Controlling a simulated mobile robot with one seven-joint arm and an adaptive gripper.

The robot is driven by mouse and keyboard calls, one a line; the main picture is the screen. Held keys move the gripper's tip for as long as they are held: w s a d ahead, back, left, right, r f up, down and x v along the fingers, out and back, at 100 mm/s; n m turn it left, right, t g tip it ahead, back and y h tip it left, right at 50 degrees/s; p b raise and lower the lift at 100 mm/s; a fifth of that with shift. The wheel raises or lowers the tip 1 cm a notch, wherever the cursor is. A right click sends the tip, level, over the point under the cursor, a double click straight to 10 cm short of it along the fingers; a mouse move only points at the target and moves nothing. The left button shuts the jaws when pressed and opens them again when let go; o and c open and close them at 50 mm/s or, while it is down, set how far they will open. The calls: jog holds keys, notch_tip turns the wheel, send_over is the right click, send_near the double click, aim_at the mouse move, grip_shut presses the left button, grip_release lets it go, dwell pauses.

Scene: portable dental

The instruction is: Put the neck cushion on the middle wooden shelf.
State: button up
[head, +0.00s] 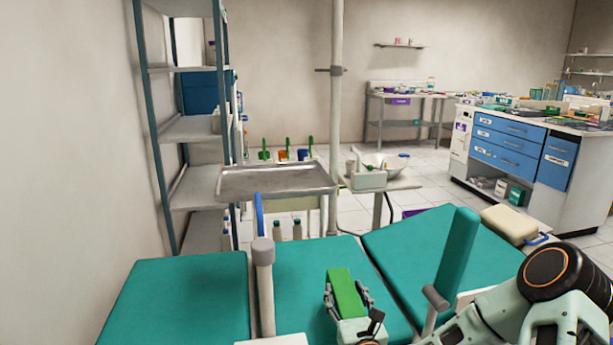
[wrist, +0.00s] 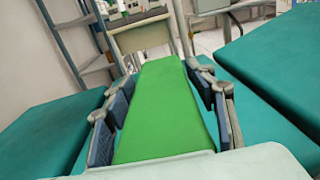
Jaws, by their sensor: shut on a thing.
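A bright green oblong block, which I take for the neck cushion (head: 346,291), is between the fingers of my gripper (head: 348,298). In the wrist view the green cushion (wrist: 168,110) points away from me, with a dark finger pad of my gripper (wrist: 160,100) along each side. My gripper is shut on it, above the teal dental chair (head: 180,298). A tall open rack with teal posts stands at the left; one of its middle boards (head: 196,128) looks bare over most of its top. The boards look grey, and I cannot tell whether they are wooden.
A metal tray (head: 275,181) on a stand and a pale pole (head: 335,120) stand beyond the chair. A raised teal armrest (head: 457,250) is right of my gripper, and a grey-capped post (head: 264,285) is left. A cluttered blue-drawer cabinet (head: 505,150) stands at the right.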

jog(key=s+d, duration=0.1)
jog(key=s, duration=0.1)
jog(key=s+d+f+m+h, duration=0.1)
jog(key=s, duration=0.2)
jog(key=s+d+h, duration=0.1)
jog(key=s, duration=0.1)
jog(key=shift+s+d+f, duration=0.2)
jog(key=shift+f, duration=0.2)
notch_tip(320, 180, up, 36)
jog(key=p, duration=3.6)
jog(key=shift+r, duration=0.25)
jog(key=shift+d, duration=0.1)
